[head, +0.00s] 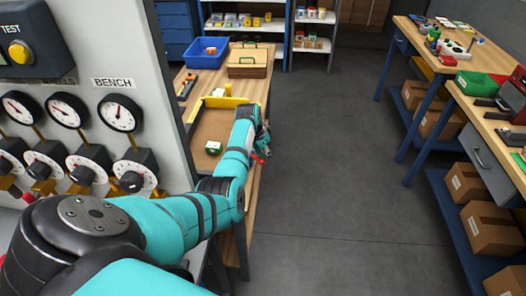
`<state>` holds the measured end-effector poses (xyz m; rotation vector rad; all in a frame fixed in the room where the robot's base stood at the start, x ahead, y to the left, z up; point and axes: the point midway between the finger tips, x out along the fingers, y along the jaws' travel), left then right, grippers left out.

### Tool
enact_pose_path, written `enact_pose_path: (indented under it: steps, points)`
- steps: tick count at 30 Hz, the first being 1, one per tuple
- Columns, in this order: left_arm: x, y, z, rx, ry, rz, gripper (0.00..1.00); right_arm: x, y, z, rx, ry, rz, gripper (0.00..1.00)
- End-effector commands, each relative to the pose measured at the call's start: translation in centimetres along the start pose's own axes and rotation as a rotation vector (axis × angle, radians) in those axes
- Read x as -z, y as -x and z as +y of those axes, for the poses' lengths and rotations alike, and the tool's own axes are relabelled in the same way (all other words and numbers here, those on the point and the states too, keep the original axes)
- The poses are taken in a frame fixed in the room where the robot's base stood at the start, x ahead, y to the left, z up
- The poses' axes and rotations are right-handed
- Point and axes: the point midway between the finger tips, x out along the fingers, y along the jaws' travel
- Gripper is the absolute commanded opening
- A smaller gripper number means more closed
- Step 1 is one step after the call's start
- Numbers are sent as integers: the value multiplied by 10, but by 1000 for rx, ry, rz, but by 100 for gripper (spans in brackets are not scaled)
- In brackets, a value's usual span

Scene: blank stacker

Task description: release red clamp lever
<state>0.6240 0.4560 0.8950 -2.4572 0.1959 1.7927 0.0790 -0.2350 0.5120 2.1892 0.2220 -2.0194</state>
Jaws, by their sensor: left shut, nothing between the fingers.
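My left arm reaches out over the right edge of the wooden bench (262,93). My left gripper (264,143) is small and dark at the end of the teal arm, partly hidden by the wrist, and it is shut and empty. A small red piece (258,158), which looks like the clamp lever, shows right beside the gripper at the bench's edge. I cannot tell whether they touch. A brown tray-like fixture (208,130) with a yellow bar (222,102) lies on the bench, mostly left of my arm. My right gripper is not in view.
A green-and-white box (213,148) sits on the fixture. A blue bin (203,54) and stacked brown boards (247,68) are farther back. A gauge panel (86,85) stands close on the left. The grey floor (335,160) to the right is clear.

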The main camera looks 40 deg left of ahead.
Motion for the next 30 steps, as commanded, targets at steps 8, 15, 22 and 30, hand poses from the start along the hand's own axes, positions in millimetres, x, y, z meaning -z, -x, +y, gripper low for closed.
enact_pose_path:
  steps: [8,15,22,30]
  points:
    - [-1,0,-1,-29,-94,-1,0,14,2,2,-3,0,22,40]
    - [0,0,-1,-38,-117,0,0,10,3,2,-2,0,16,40]
    - [0,0,-1,-38,-117,0,0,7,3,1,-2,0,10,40]
    - [2,-1,3,-37,-116,0,0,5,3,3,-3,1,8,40]
